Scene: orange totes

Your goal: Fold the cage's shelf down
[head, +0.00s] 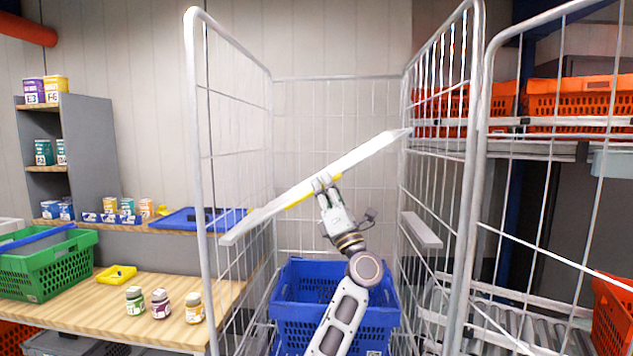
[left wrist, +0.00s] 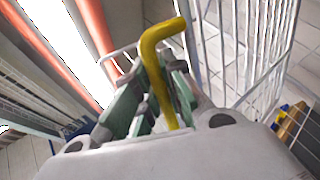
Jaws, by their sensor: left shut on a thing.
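The cage (head: 197,120) is an open-fronted frame of pale wire. Its shelf (head: 360,153) is a long white panel seen nearly edge-on inside the cage, sloping from low at the left to high at the right. A yellow handle (head: 296,200) runs along the middle of its edge. My left gripper (head: 322,184) reaches up from below and is at that handle. In the left wrist view the bent yellow handle (left wrist: 160,72) lies between the green-grey fingers, which are shut on it. My right gripper is in neither view.
A blue crate (head: 331,318) stands at the cage bottom below the shelf. A pale ledge (head: 421,229) sits on the right mesh wall. The cage door (head: 482,180) stands at the right, near orange totes (head: 578,97). A wooden table (head: 150,310) with jars is left.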

